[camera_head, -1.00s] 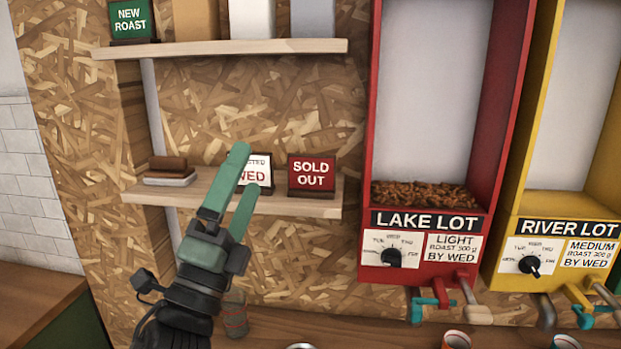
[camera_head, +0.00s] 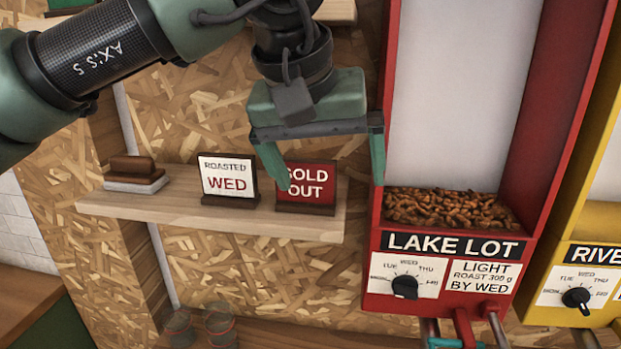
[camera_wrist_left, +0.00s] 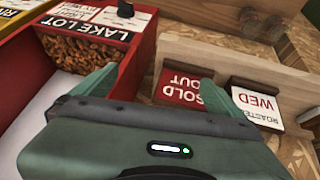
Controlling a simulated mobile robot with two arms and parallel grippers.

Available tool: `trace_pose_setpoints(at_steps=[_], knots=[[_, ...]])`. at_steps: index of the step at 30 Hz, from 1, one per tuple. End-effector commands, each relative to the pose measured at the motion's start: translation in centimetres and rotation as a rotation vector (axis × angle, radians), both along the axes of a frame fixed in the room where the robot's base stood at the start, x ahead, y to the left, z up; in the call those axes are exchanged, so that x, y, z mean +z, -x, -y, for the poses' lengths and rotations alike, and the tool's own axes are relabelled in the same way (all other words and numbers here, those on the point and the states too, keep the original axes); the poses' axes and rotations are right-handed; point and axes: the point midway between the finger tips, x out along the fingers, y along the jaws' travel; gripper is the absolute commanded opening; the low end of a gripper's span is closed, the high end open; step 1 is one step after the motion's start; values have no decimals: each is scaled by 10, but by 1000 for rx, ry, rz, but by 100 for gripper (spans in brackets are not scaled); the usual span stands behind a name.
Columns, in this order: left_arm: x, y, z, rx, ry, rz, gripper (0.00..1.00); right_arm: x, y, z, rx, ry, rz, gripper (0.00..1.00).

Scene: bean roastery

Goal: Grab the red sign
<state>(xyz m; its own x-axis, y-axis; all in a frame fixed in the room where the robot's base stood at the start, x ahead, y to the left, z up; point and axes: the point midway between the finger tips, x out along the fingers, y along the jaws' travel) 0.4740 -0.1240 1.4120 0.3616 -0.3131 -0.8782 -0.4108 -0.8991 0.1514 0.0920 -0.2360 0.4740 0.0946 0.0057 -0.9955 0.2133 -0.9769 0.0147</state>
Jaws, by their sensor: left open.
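The red "SOLD OUT" sign (camera_head: 308,188) stands on the lower wooden shelf, in a dark wooden base. My left gripper (camera_head: 325,178) is open and points down in front of and above it, and its left finger covers part of the sign's left edge. The right finger is beside the red bin. In the left wrist view the red sign (camera_wrist_left: 184,88) lies beyond the gap between the open fingers, nearer the right fingertip (camera_wrist_left: 150,85). The sign is apart from any firm grip.
A white "ROASTED WED" sign (camera_head: 228,178) stands just left of the red sign on the shelf (camera_head: 150,208). A brown-handled block (camera_head: 134,174) is farther left. The red LAKE LOT bin (camera_head: 385,235) with beans stands close to the right, and a yellow bin (camera_head: 590,222) is beyond it.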

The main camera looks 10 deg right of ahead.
Motion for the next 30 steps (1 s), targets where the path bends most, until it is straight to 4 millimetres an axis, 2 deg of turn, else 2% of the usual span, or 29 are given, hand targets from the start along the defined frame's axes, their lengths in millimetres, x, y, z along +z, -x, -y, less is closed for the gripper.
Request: trace_pose_setpoints(at_steps=[3,6,13,19,24,30], knots=[[17,-10,-21,29,-98,81,100,0,1,0,0,0,-1,0],[19,-15,-27,37,-127,101,100,1,1,0,0,-1,-1,0],[-1,-27,-23,36,-127,99,100,9,7,-1,0,-1,-9,0],[-20,-47,-20,36,-126,96,100,29,8,-1,0,-1,-11,0],[-39,-55,-16,35,-125,98,100,32,7,-1,0,-1,-10,0],[-43,-56,-15,35,-123,98,100,31,5,-1,-1,0,-8,0]])
